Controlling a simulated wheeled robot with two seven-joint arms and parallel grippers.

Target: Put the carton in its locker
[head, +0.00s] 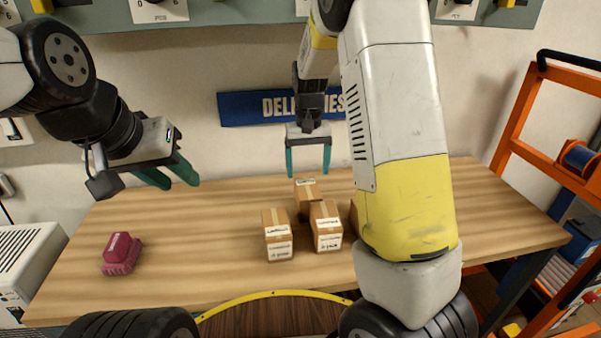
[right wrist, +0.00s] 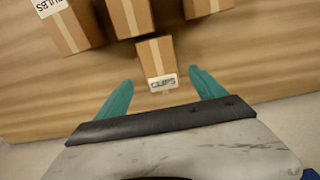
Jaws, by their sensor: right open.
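Several brown cartons stand in a cluster on the wooden bench (head: 200,215): one at front left (head: 278,245), one at front right (head: 327,235), a rear one (head: 307,195), and one mostly hidden behind my right arm. In the right wrist view the nearest carton (right wrist: 154,58) has a label reading "CLIPS"; another (right wrist: 72,30) reads "BULBS". My right gripper (head: 308,172) is open and empty, above and behind the rear carton; its fingers (right wrist: 160,88) point towards the CLIPS carton without enclosing it. My left gripper (head: 170,178) is open and empty over the bench's left side. I cannot make out a locker.
A dark pink object (head: 121,255) lies at the bench's left. A blue wall sign (head: 245,107) is partly covered by my right arm. A grey-green panel (head: 240,14) runs along the top. An orange rack (head: 517,125) stands at right. The bench's left half is mostly clear.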

